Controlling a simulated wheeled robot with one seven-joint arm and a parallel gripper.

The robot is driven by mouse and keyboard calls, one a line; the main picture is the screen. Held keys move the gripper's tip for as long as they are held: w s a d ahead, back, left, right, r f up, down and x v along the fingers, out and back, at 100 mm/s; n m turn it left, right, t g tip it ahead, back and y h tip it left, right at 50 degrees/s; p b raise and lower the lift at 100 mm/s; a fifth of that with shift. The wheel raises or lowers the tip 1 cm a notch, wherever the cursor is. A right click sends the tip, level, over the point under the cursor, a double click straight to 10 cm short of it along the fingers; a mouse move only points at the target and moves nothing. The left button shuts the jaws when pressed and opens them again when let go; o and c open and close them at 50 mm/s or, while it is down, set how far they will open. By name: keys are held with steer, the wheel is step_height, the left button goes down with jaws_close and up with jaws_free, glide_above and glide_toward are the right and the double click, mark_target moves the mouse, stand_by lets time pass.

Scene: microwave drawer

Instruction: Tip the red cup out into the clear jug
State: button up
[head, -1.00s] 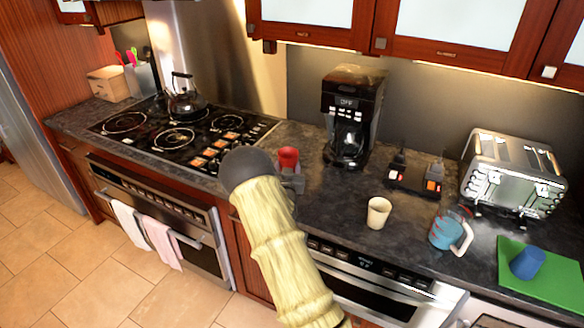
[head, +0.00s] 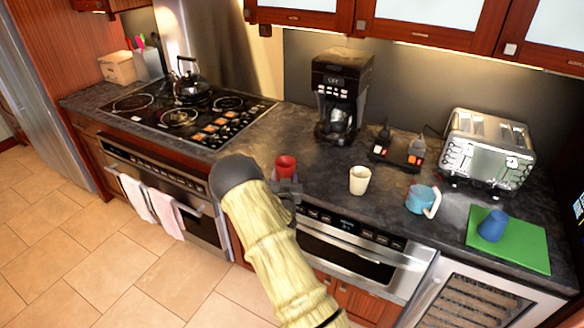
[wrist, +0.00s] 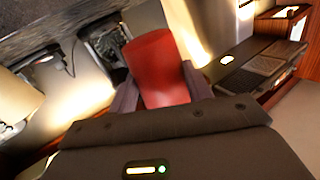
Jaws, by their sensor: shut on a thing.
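The red cup (head: 286,166) is held upright in my gripper (head: 287,187), near the counter's front edge, left of the cream cup. In the wrist view the red cup (wrist: 158,68) sits between the two fingers of my gripper (wrist: 160,92), which are shut on it. Its inside is hidden. The jug (head: 419,200) stands on the counter to the right, beyond the cream cup and well apart from my gripper. It looks blue in its body, with a pale handle on its right side.
A cream cup (head: 359,180) stands between the red cup and the jug. Behind are a coffee maker (head: 341,95), small dark items (head: 397,150) and a toaster (head: 487,147). A blue cup (head: 493,225) rests on a green board (head: 520,246) at right. The stove (head: 185,117) is at left.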

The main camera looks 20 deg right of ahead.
steer(key=s+a+f+n+t+y, duration=0.1)
steer(key=s+a+f+n+y, duration=0.4)
steer(key=s+a+f, duration=0.7)
steer(key=a+f+y, duration=0.1)
steer(key=a+y, duration=0.1)
steer(key=a, duration=0.1)
steer(key=shift+s+a+f+t, duration=0.3)
steer(key=shift+s+a, duration=0.05)
steer(key=shift+w, duration=0.1)
